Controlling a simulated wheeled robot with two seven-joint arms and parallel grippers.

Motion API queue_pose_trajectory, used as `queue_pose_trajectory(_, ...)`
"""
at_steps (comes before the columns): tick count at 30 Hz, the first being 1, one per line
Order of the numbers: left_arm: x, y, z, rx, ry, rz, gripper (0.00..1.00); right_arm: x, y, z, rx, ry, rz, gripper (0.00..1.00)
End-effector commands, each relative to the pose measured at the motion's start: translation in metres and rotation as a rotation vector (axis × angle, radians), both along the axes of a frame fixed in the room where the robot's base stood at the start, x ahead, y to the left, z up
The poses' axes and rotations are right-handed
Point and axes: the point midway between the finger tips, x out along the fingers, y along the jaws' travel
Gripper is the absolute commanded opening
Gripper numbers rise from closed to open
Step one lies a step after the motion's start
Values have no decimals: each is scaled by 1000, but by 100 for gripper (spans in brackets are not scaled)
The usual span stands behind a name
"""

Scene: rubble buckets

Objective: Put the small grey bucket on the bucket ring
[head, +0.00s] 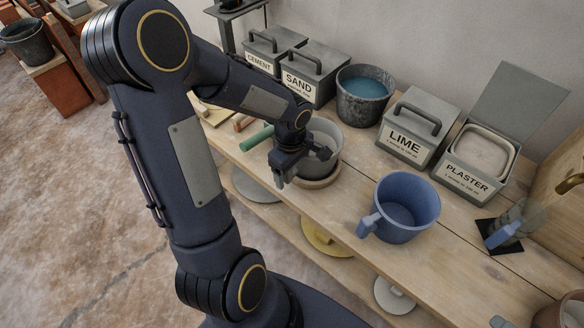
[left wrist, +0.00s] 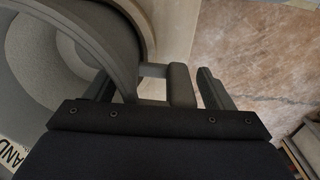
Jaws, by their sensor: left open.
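The small grey bucket (head: 326,140) stands upright on the wooden bench, partly hidden behind my left gripper. The tan bucket ring (head: 320,183) shows under the bucket's lower edge, and the bucket appears to rest on it. My left gripper (head: 283,178) is at the bucket's near left side and is open. In the left wrist view the bucket's rim and inside (left wrist: 68,62) fill the left. Its grey handle (left wrist: 181,86) lies between the two spread fingers, with a gap to the right finger. My right gripper is not in view.
A blue jug (head: 407,210) stands to the right on the bench. Behind are a bucket of blue liquid (head: 364,95) and cement, sand, lime (head: 405,135) and plaster boxes. A green-handled tool (head: 257,138) lies left of the gripper. The front edge between gripper and jug is clear.

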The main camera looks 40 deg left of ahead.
Motion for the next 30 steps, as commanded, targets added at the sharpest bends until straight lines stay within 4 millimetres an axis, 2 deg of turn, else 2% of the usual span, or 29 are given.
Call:
queue_pose_trajectory(5,1,1,16,3,-6,1,76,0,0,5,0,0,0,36)
queue_pose_trajectory(12,-1,0,68,1,-7,0,76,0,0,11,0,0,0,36)
queue_pose_trajectory(18,-2,0,104,1,-5,-1,76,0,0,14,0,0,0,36)
queue_pose_trajectory(23,-3,0,119,0,-3,-3,76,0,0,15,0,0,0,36)
queue_pose_trajectory(26,-11,-4,129,-10,-24,-62,76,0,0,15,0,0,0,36)
queue_pose_trajectory(30,-43,-21,148,-42,-131,-330,76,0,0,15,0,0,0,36)
